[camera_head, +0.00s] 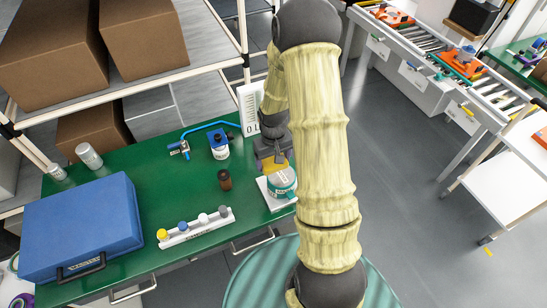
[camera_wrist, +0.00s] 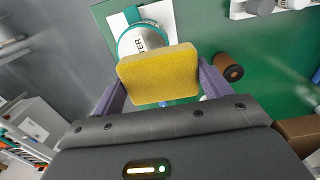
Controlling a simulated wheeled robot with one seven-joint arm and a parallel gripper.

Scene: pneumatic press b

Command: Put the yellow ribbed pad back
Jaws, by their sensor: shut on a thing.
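The yellow ribbed pad (camera_wrist: 158,76) is held between the two purple fingers of my gripper (camera_wrist: 161,88), with its broad face toward the wrist camera. In the head view, my gripper (camera_head: 272,158) is over the right end of the green table, and a bit of the yellow pad (camera_head: 277,166) shows there. Just beyond the pad in the wrist view is a white and teal cylinder (camera_wrist: 144,40) with dark lettering, partly covered by it. The cylinder (camera_head: 282,183) stands on a white base plate (camera_head: 285,205). I cannot tell whether the pad touches it.
A white rack with coloured knobs (camera_head: 196,229) lies near the front edge. A blue case (camera_head: 82,226) fills the left end. Bare green table lies between.

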